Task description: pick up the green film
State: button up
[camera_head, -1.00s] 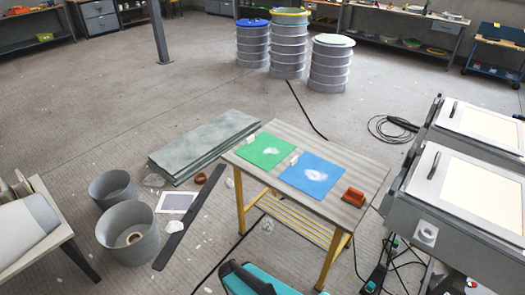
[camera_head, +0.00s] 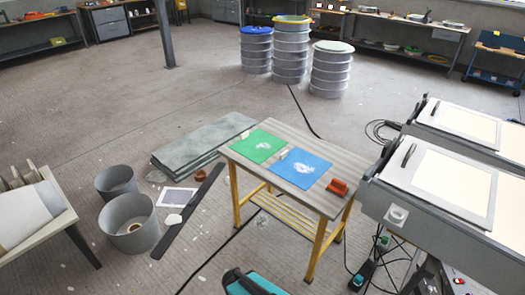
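The green film (camera_head: 255,147) lies flat on the far left part of a small table (camera_head: 333,203) with a grey top and yellow legs. It has a whitish patch near its middle and a small pale tab at its upper left corner. A blue film (camera_head: 299,170) lies beside it to the right, also with a whitish patch and a pale tab. An orange-red block-like object (camera_head: 338,187) sits on the table's right end. My gripper is not in view.
Grey machines with pale panels (camera_head: 452,181) stand close to the table's right. Grey buckets (camera_head: 128,222), a stack of slabs (camera_head: 203,142) and a dark bar (camera_head: 189,210) lie to the left. Cables cross the floor. Open floor lies behind the table, before the drums (camera_head: 289,50).

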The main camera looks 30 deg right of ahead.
aim_at(258, 146)
jog(key=k, duration=0.85)
jog(key=u, duration=0.3)
jog(key=i, duration=0.6)
jog(key=u, duration=0.4)
jog(key=i, duration=1.5)
jog(key=z, duration=0.8)
jog(key=i, duration=0.7)
jog(key=z, duration=0.35)
